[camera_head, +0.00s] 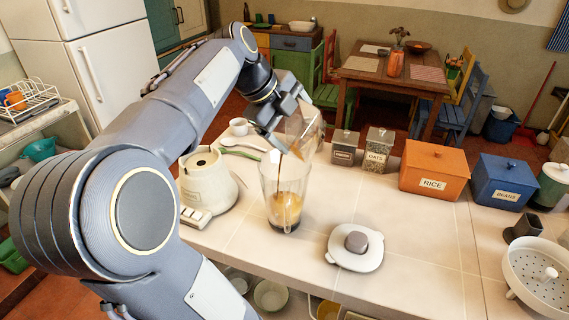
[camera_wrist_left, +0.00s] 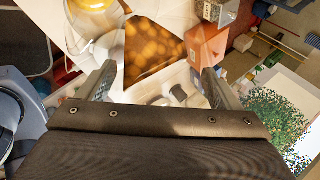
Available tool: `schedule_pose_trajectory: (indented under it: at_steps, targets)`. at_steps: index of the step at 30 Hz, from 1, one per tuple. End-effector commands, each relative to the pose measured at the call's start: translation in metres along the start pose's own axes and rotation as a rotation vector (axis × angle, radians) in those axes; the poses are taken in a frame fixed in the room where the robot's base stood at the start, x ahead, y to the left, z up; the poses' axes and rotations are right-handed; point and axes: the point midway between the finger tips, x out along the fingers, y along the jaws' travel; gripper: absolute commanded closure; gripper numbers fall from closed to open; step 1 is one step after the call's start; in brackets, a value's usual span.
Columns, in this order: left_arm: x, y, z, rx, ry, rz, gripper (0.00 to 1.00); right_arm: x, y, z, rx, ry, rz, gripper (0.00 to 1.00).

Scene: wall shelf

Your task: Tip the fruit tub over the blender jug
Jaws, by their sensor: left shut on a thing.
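My left gripper (camera_head: 281,120) is shut on the clear fruit tub (camera_head: 305,130) and holds it tilted above the blender jug (camera_head: 285,190). A thin brown stream runs from the tub down into the jug. The clear jug stands upright on the counter, with orange-brown contents in its lower part. In the left wrist view the tub (camera_wrist_left: 153,48) lies between the two fingers, with mottled orange-brown fruit showing in it. My right gripper is not in view.
The cream blender base (camera_head: 208,182) stands left of the jug, and a grey-white lid (camera_head: 355,248) lies to its right. Behind are a white cup (camera_head: 239,127), an oats jar (camera_head: 378,150) and an orange rice box (camera_head: 433,172). The counter's right middle is clear.

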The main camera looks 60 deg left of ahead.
Motion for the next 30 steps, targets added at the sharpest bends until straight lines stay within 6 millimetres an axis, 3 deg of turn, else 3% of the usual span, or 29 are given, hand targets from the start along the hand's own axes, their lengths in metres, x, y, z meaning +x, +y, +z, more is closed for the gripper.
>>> schedule_pose_trajectory:
  at_steps: [30]
  targets:
    - [-0.0021, -0.0003, 0.0039, -0.025, 0.040, -0.010, 0.41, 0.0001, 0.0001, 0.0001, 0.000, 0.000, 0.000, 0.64]
